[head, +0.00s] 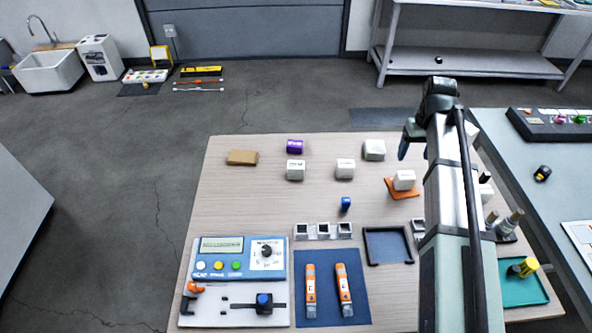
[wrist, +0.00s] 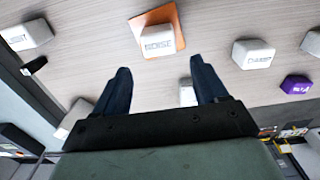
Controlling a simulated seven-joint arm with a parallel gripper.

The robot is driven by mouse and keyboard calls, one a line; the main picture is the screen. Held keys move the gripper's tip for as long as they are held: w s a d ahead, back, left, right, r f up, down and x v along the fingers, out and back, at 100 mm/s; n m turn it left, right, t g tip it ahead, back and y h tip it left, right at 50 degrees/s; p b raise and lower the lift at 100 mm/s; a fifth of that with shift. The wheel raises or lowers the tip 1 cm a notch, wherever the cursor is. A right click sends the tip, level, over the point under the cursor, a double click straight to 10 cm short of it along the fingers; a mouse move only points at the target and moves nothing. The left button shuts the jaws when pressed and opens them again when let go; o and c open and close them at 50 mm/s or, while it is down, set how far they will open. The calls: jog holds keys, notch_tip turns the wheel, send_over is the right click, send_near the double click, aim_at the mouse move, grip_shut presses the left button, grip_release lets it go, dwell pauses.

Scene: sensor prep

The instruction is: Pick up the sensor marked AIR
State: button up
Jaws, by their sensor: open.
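Several white block-shaped sensors stand on the wooden table. I cannot read AIR on any of them. One white block (head: 374,150) at the back shows partly in the wrist view (wrist: 187,93), between and beyond my fingers, its marking not readable. The block reading NOISE (wrist: 158,42) sits on an orange pad (wrist: 177,22). Another block (wrist: 253,54), with a label that seems to read DAMP, stands to its right. My gripper (wrist: 160,72) is open and empty, above the table's back right part; it also shows in the head view (head: 406,145).
A purple block (head: 295,146) and a brown box (head: 242,157) lie at the back left. A blue upright item (head: 346,203) stands mid-table. A dark tray (head: 388,246), a blue mat (head: 329,307) with orange tools and a meter panel (head: 238,262) fill the front. My arm hides the right side.

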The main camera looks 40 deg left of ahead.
jog(key=s+a+n, duration=0.2)
jog(key=s+a, duration=0.6)
jog(key=a, duration=0.3)
jog(key=s+a+n, duration=0.2)
jog(key=s+a, duration=0.7)
jog(key=a, duration=0.2)
jog(key=m, duration=1.2)
send_over(296, 164)
jog(key=f+m, duration=0.2)
jog(key=m, duration=0.1)
jog(key=f+m, duration=0.3)
jog(key=m, duration=0.1)
jog(key=f+m, duration=0.2)
jog(key=m, duration=0.2)
jog(key=shift+a+f, duration=0.2)
jog(key=shift+f, duration=0.15)
jog(key=shift+d+f, duration=0.2)
jog(key=shift+f, duration=2.45)
jog(key=c, duration=1.1)
